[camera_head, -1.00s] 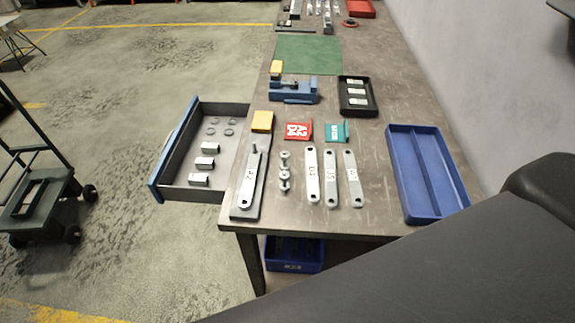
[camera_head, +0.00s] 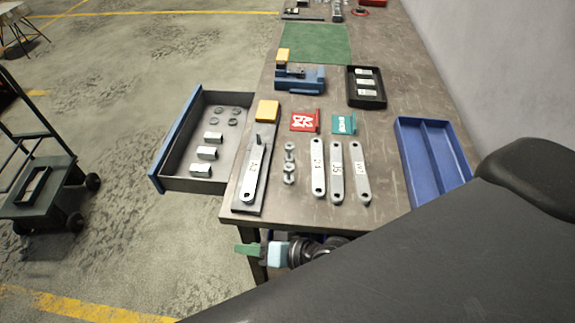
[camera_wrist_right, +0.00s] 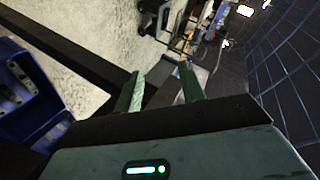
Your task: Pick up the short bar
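Three loose grey bars with holed ends lie side by side on the table: a left bar (camera_head: 318,168), a middle bar (camera_head: 336,174) and a right bar (camera_head: 360,174). The bars look close in length; I cannot tell which is the short one. My right gripper (camera_head: 246,249) is below the table's front edge, apart from the bars. In the right wrist view its green fingers (camera_wrist_right: 161,88) stand apart with nothing between them. My left gripper is not in view.
An open drawer (camera_head: 168,165) with metal blocks and rings juts out left. A blue two-part tray (camera_head: 407,165) is at right, a black tray (camera_head: 351,92) farther back. A blue bin (camera_wrist_right: 52,128) shows in the right wrist view.

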